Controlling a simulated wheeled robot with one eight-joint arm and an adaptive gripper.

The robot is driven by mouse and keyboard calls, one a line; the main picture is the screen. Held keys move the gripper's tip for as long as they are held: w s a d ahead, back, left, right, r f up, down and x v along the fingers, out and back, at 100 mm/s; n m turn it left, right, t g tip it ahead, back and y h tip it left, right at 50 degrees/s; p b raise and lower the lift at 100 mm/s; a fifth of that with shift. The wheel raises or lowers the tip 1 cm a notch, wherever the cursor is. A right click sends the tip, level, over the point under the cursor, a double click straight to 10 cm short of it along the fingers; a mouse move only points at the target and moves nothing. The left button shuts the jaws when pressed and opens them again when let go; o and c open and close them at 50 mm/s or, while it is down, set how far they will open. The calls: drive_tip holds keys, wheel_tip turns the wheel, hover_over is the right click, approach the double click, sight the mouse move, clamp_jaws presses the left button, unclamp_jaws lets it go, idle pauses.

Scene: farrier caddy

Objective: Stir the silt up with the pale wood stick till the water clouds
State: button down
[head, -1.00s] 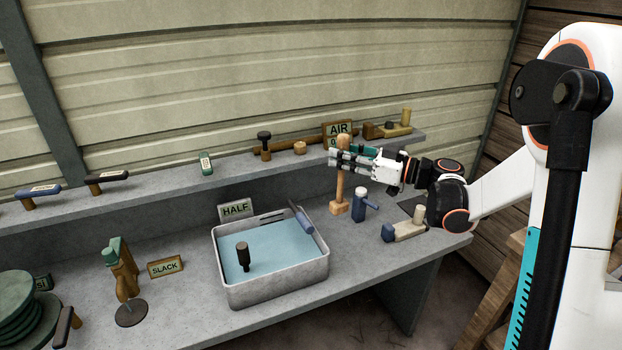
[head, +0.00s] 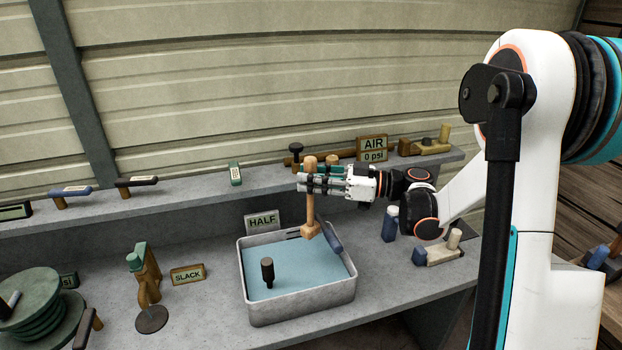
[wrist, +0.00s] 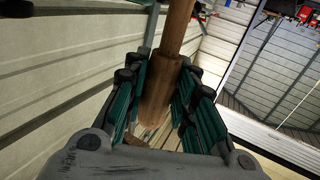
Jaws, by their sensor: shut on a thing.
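The pale wood stick (head: 310,208) stands upright in my gripper (head: 315,182), which is shut on its upper part. A wider block forms the stick's lower end, which shows in front of the tub's back right rim; I cannot tell its exact height above the water. In the wrist view the stick (wrist: 162,90) runs between the green-lined fingers. The grey tub (head: 300,310) holds flat blue water (head: 310,268), and no cloudiness shows in it. A dark-handled tool (head: 267,270) stands in the water, and a blue-handled one (head: 332,238) lies at the back right rim.
A HALF sign (head: 263,221) stands behind the tub. A SLACK sign (head: 187,274) and a green-topped wooden clamp (head: 145,275) are to its left. A blue bottle (head: 390,224) and a small block tool (head: 440,248) are to its right. A shelf (head: 200,208) runs behind.

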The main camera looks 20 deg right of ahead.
sight(319, 226)
drive_tip(key=shift+f+b, duration=4.9)
drive_tip(key=shift+f, duration=2.45)
